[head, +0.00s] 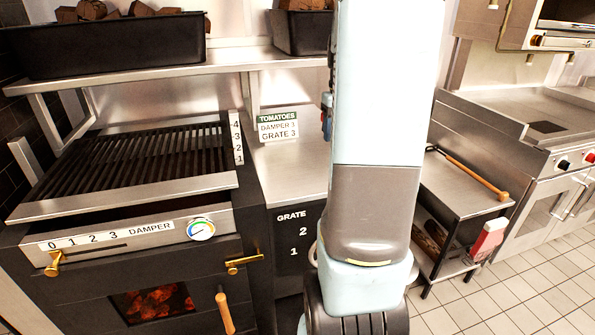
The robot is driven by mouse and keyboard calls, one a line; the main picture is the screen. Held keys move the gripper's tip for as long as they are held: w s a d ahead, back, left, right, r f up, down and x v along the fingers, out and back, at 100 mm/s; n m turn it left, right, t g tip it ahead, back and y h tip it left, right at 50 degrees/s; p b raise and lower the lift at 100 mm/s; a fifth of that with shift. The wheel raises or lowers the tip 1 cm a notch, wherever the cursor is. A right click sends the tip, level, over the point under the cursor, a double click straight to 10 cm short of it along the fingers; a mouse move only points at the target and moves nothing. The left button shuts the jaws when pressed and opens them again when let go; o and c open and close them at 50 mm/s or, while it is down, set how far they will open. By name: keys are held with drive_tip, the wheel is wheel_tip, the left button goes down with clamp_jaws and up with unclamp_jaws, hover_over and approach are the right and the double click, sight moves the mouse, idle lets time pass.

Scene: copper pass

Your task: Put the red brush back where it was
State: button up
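A charcoal grill (140,160) with glowing coals stands at the left. A long wooden-handled tool (475,174) lies on the cart top. A black bin of dark chunks (105,42) sits on the shelf. Tiled floor (500,300) is clear at lower right.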

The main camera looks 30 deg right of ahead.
idle(0.3)
drive_tip(key=shift+w, duration=0.15)
drive_tip(key=w+a+f, duration=0.4)
drive_tip(key=w+a, duration=0.2)
drive_tip(key=w, duration=0.1)
hover_over(292, 170)
wheel_tip(292, 170, down, 6)
drive_tip(key=shift+s+r, duration=0.1)
drive_tip(key=shift+r, duration=0.1)
drive_tip(key=shift+f, duration=1.7)
drive_tip(key=shift+f, duration=0.1)
drive_tip(key=o, duration=1.3)
drive_tip(key=shift+a, duration=0.1)
